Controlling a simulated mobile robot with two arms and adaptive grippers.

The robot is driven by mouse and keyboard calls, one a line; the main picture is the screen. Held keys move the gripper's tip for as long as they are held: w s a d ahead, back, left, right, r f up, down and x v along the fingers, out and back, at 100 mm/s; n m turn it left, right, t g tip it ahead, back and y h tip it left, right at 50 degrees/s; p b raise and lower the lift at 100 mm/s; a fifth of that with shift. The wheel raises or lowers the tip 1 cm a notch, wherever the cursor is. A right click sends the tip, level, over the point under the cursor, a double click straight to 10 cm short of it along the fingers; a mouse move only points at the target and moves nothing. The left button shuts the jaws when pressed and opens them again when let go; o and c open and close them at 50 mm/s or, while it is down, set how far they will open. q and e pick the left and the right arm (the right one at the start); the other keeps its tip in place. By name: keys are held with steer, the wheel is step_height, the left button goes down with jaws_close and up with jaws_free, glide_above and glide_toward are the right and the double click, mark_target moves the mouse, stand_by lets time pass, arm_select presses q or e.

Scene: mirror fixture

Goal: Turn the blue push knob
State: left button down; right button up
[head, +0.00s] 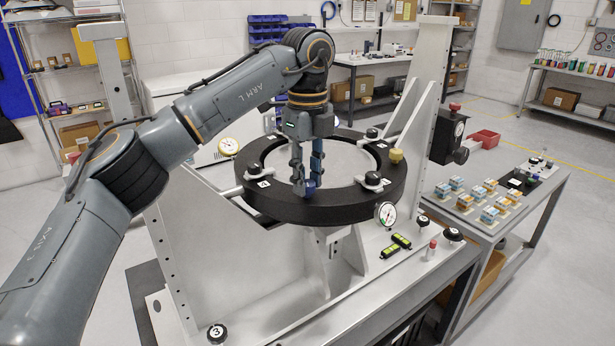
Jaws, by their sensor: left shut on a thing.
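The blue push knob (311,187) sits at the front inner edge of the black mirror ring (280,209). My left gripper (307,184) points down from above, with its fingers around the knob and closed on it. The fingers hide part of the knob, so its turn angle cannot be read. The ring lies flat in the light grey fixture and holds a round pale mirror (335,165). My right gripper is not in view.
A brass-coloured knob (396,155) and black clamp knobs (374,178) sit on the ring. Dial gauges (386,213) stand near its rim. Grey fixture uprights (432,90) flank it. A side table (500,225) with small blue and orange parts is at the right.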

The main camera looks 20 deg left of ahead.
mark_target(308, 182)
arm_select(q)
steer(key=c, duration=1)
jaws_free()
step_height(308, 182, up, 12)
